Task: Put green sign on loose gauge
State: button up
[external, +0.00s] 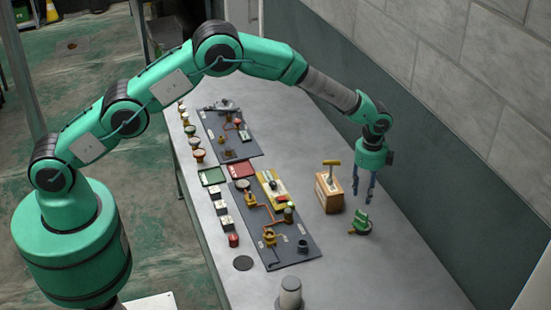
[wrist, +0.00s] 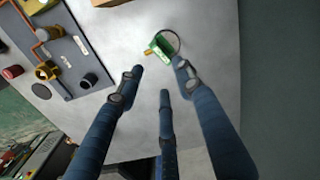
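A loose gauge with a round dark rim and a brass stem lies on the grey table; the gauge (wrist: 174,37) shows near the top of the wrist view. A green sign (wrist: 158,47) lies against or over the gauge; I cannot tell how it rests on it. In the external view the green sign (external: 361,219) shows at the right of the table, with most of the gauge hidden. My gripper (external: 368,197) hangs above them, fingers pointing down. In the wrist view my gripper (wrist: 158,75) has its fingers spread, with nothing between them, near the sign and gauge.
A wooden block with a yellow handle (external: 329,192) stands left of the gripper. A dark panel with copper pipes (external: 290,250) lies further left, beside a green tray (external: 212,176) and a red tray (external: 241,170). A grey cylinder (external: 290,292) stands in front. A wall borders the table's right.

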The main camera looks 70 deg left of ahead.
jog(key=s+a+r+n+t, duration=0.15)
jog(key=s+r, duration=0.25)
jog(key=r, duration=0.6)
jog(key=s+a+r+n, duration=0.2)
jog(key=s+r, duration=0.2)
jog(key=r, duration=0.7)
jog(key=s+a+r+n+t, duration=0.1)
jog(key=s+a+r+n, duration=0.25)
jog(key=s+r, duration=1.1)
jog(key=s+a+r+n+t, duration=0.15)
jog(key=s+r, duration=0.25)
jog(key=s, duration=0.5)
jog(key=s+a+r+n, duration=0.1)
jog(key=s+a+r, duration=0.25)
jog(key=s, duration=0.65)
jog(key=s+a+f+n+t, duration=0.1)
jog(key=s+n, duration=0.3)
jog(key=s, duration=1.5)
jog(key=shift+s+f+t, duration=0.3)
jog(key=shift+s+f, duration=0.1)
jog(key=shift+f, duration=0.35)
